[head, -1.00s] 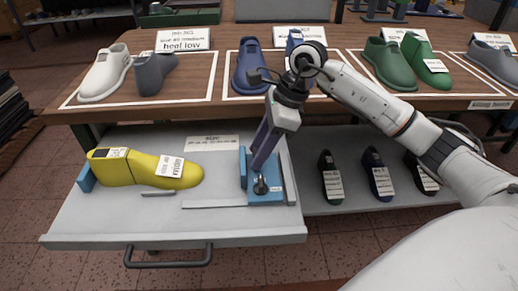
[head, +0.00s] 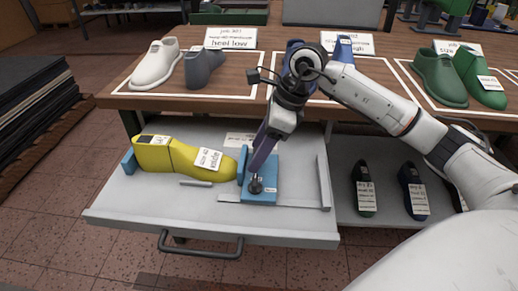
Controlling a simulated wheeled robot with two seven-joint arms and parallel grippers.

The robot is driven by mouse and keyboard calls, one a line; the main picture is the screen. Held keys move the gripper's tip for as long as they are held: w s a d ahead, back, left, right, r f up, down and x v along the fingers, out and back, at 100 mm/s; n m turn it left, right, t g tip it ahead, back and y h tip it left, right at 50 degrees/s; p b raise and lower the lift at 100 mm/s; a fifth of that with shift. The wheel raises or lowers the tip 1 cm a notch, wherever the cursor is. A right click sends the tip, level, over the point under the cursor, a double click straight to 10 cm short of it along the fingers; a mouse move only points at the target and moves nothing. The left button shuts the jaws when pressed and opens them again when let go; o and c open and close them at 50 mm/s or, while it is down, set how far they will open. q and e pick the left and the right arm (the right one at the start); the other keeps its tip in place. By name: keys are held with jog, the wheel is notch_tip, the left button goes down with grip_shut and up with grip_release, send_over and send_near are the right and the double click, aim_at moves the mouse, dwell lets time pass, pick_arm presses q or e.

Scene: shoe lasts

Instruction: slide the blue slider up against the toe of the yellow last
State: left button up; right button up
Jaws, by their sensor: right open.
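The plate and toe look touching or nearly so; I cannot tell which. My right gripper (head: 256,184) reaches down from above with its long purple fingers at the slider's dark knob. It is open, and the fingers partly cover the slider. My left gripper is out of view.
A small grey bar (head: 196,183) lies before the last. Shoes and lasts stand on the wooden top (head: 125,97) behind; dark lasts sit on the right shelf.

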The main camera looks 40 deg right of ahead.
jog(key=v, duration=1)
jog(key=shift+p, duration=0.45)
jog(key=shift+r, duration=0.2)
